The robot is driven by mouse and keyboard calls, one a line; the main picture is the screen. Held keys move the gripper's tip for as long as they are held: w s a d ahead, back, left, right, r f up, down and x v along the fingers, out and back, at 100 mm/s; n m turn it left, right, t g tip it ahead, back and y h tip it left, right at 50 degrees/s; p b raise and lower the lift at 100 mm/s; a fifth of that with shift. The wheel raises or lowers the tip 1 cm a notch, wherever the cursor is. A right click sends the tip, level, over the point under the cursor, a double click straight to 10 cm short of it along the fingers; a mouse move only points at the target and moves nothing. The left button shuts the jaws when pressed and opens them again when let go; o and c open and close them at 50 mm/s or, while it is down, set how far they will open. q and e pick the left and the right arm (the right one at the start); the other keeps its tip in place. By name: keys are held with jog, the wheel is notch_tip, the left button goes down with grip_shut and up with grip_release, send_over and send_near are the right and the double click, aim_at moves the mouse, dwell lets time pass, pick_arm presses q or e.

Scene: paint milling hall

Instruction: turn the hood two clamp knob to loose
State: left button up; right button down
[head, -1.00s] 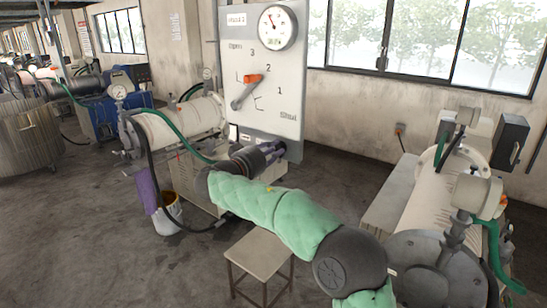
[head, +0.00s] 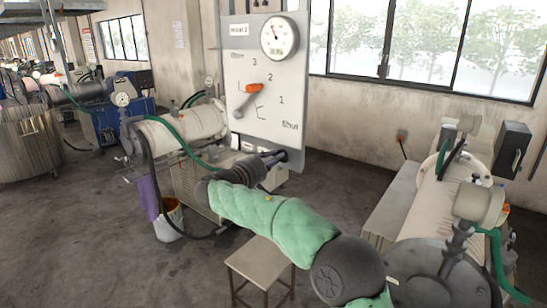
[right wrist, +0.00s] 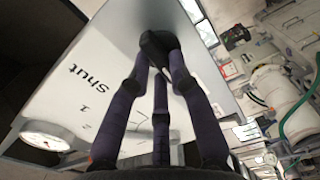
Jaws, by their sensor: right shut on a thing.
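The hood two panel (head: 290,75) is an upright pale board with a label, a round gauge, and a scale reading Open, 3, 2, 1, Shut. An orange-tipped lever (head: 253,88) points up right, near the 2. The dark clamp knob (head: 283,155) is at the panel's lower edge, below Shut. My right gripper (head: 272,158) reaches it from the front left, fingers shut on it. In the right wrist view the fingertips (right wrist: 158,58) close around the dark knob (right wrist: 154,43); they partly hide it, and its setting cannot be read. My left gripper is not in view.
A low stool (head: 262,264) stands below my right arm. A white mill cylinder (head: 185,128) with a green hose is behind left, with a bucket (head: 170,218) and purple cloth before it. Another machine (head: 428,210) stands close at right. The floor at left is clear.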

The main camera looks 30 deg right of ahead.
jog(key=shift+n, duration=0.7)
jog(key=c, duration=1.1)
grip_release()
jog(key=shift+f, duration=0.1)
jog(key=shift+a, duration=0.1)
jog(key=v, duration=1.2)
jog(key=shift+w, duration=0.1)
